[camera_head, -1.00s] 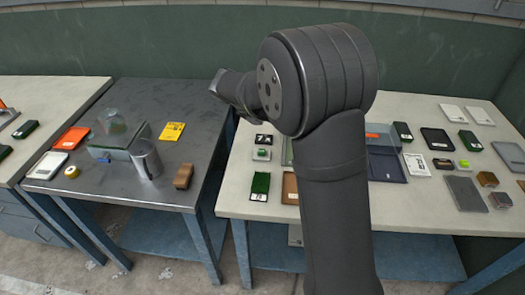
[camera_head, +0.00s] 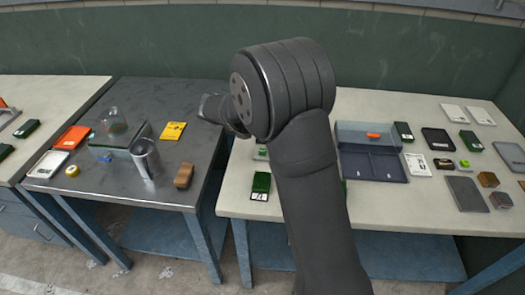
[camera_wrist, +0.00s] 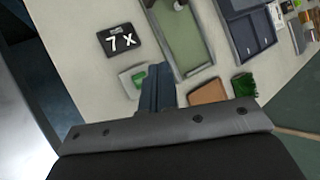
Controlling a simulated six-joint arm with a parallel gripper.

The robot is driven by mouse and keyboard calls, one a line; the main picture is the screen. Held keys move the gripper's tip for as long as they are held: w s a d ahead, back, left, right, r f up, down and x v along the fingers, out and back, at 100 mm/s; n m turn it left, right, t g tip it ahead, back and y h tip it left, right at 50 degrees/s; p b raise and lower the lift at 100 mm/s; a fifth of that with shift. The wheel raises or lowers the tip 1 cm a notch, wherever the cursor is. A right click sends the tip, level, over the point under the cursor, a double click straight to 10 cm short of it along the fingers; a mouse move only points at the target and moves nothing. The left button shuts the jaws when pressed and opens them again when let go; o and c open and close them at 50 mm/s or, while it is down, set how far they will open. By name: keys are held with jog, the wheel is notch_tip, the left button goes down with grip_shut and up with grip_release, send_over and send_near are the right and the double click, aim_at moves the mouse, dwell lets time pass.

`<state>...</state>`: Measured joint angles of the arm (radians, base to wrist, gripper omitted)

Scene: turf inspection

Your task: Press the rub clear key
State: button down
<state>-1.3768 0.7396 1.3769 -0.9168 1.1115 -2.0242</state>
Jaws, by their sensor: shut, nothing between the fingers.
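My gripper (camera_wrist: 158,78) is shut and empty in the wrist view, its fingers pointing down over the pale right-hand bench. Just left of the fingertips is a small white block with a green top (camera_wrist: 128,80), partly covered by them; it looks like a key, but no label is readable, so I cannot confirm it is the rub clear key. I cannot tell whether the fingers touch it. In the head view this block (camera_head: 261,153) shows only in part beside my arm, and the fingertips are hidden.
In the wrist view, a black card marked "7 X" (camera_wrist: 121,41), a green-floored tray (camera_wrist: 184,47), a brown block (camera_wrist: 208,92) and a green block (camera_wrist: 243,85) lie close by. A blue-grey two-part box (camera_head: 372,165) stands farther right. The dark metal table (camera_head: 115,188) is to the left.

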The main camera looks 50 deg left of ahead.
jog(key=shift+f, duration=2.8)
jog(key=shift+f, duration=0.15)
jog(key=shift+f, duration=0.25)
jog(key=shift+f, duration=0.5)
dwell(0.4)
jog(key=shift+r, duration=0.95)
jog(key=shift+r, duration=0.15)
jog(key=shift+r, duration=2.35)
jog(key=shift+f, duration=0.15)
